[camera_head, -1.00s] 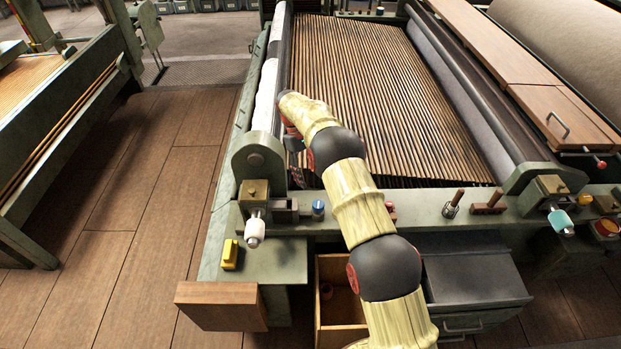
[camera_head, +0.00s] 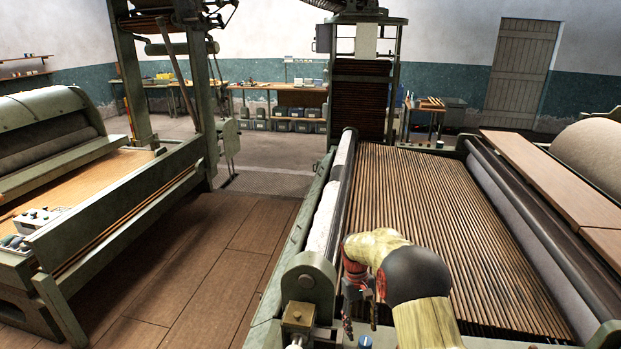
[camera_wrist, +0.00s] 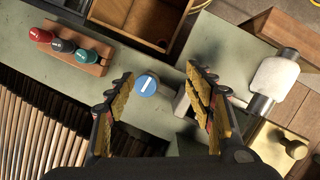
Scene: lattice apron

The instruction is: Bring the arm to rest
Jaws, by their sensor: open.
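My arm reaches forward over the near-left corner of the lattice apron machine and bends down at the wrist. My gripper (camera_head: 360,312) hangs over the machine's near rail, beside the round grey end housing (camera_head: 308,281). In the wrist view my gripper (camera_wrist: 157,75) is open, with its two yellow-padded fingers apart and nothing between them. Below the gap is a blue-capped knob (camera_wrist: 147,85) on the grey-green rail (camera_wrist: 160,60); no contact shows. The slatted lattice apron (camera_head: 430,220) lies to the right of my gripper in the head view.
The wrist view shows a block with red, dark and green buttons (camera_wrist: 67,46), a wooden drawer (camera_wrist: 135,22), a white-capped fitting (camera_wrist: 273,77) and a brass block (camera_wrist: 270,145). A plank floor aisle (camera_head: 215,270) is free to the left, before another machine (camera_head: 110,215).

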